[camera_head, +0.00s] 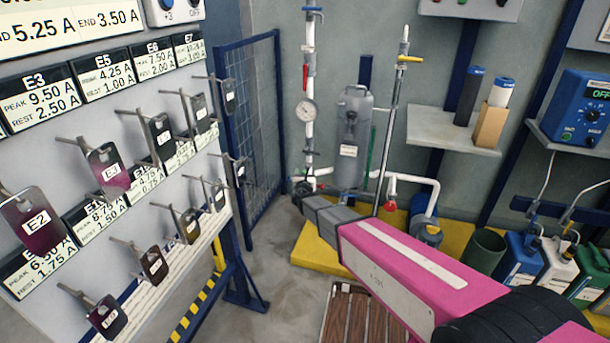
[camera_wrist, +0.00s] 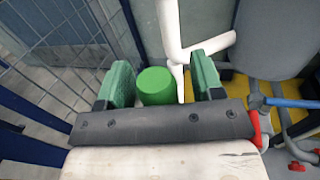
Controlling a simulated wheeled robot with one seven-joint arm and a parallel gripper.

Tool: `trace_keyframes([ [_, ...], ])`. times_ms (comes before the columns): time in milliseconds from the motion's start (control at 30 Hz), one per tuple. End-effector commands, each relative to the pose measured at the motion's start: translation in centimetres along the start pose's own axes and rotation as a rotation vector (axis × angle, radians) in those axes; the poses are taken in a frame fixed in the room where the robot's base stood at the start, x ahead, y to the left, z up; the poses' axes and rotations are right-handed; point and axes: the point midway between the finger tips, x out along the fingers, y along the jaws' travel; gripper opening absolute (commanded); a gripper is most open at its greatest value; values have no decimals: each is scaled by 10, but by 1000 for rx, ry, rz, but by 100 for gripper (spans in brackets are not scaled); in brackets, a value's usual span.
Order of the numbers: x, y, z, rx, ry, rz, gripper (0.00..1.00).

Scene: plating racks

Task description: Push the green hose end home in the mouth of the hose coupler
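In the wrist view the two green fingers of my gripper (camera_wrist: 161,80) stand apart. A bright green round-topped cylinder, apparently the green hose end (camera_wrist: 156,84), shows between them. It lies close to the left finger, with a visible gap to the right finger, so it does not look clamped. Whether it is level with the fingertips or beyond them I cannot tell. In the head view my gripper (camera_head: 302,196) is low beside the white upright pipe, and its fingers are too small to make out. I cannot make out the coupler's mouth in either view.
The white pipe (camera_wrist: 170,28) with a side branch is just beyond the fingers. A blue mesh fence (camera_head: 250,130) stands to the left and a grey tank (camera_head: 351,125) behind. A rack of hanging plates (camera_head: 110,165) is at the left. Yellow flooring (camera_head: 318,252) lies below.

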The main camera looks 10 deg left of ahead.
Motion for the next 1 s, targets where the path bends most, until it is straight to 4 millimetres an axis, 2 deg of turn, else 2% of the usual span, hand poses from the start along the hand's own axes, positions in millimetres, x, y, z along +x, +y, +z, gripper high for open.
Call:
trace_keyframes([
  [267,-1,0,0,0,1,0,60],
  [467,-13,0,0,0,1,1,60],
  [1000,-102,0,1,0,1,1,60],
])
